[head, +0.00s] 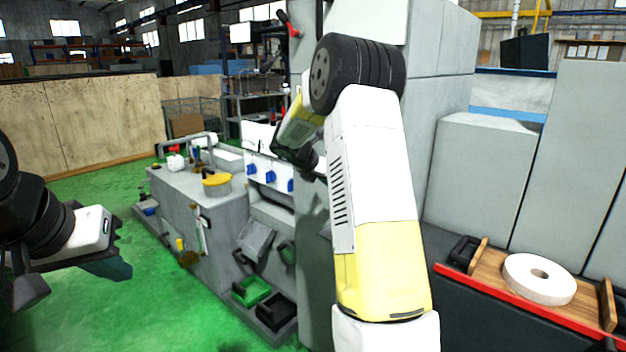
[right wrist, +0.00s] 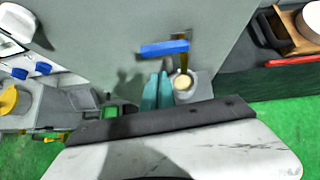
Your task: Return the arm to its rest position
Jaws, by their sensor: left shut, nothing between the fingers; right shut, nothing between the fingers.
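My right arm rises through the middle of the head view, in front of the grey machine (head: 455,50). Its white and yellow links bend at a black joint near the top. The fingers of my right gripper are hard to make out there. In the right wrist view the teal fingers of my right gripper (right wrist: 157,92) are together and empty, in front of a grey machine face. My left gripper (head: 116,266) is at the left edge of the head view, shut and empty, with teal fingertips over the green floor.
A grinding wheel (head: 540,278) lies on a wooden tray (head: 487,262) at right. A blue handle (right wrist: 165,48) and a pale round cup (right wrist: 184,86) are close to the right fingers. A grey workbench (head: 172,205) with green and black bins stands left of centre. Green floor is open at left.

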